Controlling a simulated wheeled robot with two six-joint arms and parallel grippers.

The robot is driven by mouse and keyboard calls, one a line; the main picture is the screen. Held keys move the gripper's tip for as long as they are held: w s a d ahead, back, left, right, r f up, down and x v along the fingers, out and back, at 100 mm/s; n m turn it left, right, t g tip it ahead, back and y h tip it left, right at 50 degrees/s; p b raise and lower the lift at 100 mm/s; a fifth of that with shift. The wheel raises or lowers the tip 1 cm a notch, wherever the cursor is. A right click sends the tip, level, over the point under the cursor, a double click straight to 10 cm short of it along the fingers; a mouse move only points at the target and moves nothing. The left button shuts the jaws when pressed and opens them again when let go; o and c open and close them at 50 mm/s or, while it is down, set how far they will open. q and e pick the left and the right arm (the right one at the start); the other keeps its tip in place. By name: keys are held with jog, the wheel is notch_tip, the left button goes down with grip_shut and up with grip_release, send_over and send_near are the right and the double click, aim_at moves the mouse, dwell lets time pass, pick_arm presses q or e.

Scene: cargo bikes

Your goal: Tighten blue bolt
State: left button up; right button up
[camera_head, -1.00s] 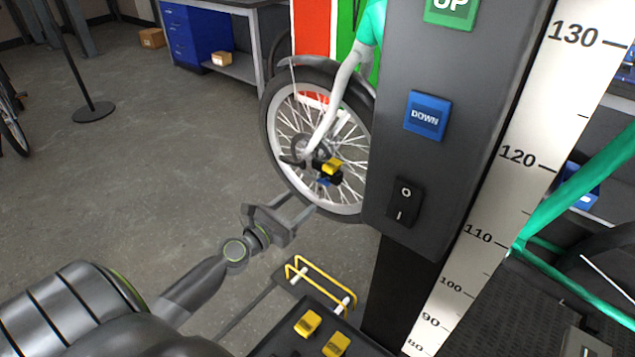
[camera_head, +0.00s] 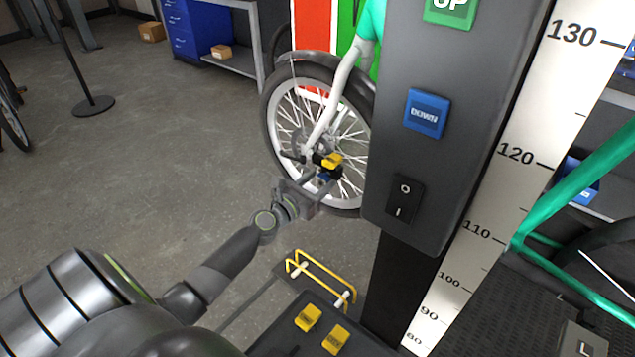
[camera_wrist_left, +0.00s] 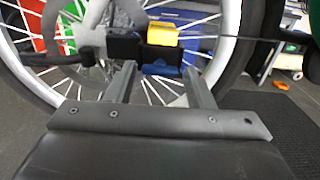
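My left gripper (camera_head: 309,181) is at the front wheel's hub, with its fingers apart. In the left wrist view the fingertips (camera_wrist_left: 159,72) stand on either side of a small blue part (camera_wrist_left: 162,71), which looks like the blue bolt. The blue part (camera_head: 324,175) sits below a black block with a yellow part (camera_head: 332,159) on top. The yellow part also shows in the left wrist view (camera_wrist_left: 163,36). I cannot tell whether the fingers touch the blue part. My right gripper is not in view.
The spoked wheel (camera_head: 283,135) stands behind the hub. A dark lift column (camera_head: 440,165) with buttons is close on the right. A yellow wire frame (camera_head: 321,277) is below the gripper. The floor (camera_head: 150,190) on the left is open.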

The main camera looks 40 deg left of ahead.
pick_arm(q)
jog(key=c, duration=0.7)
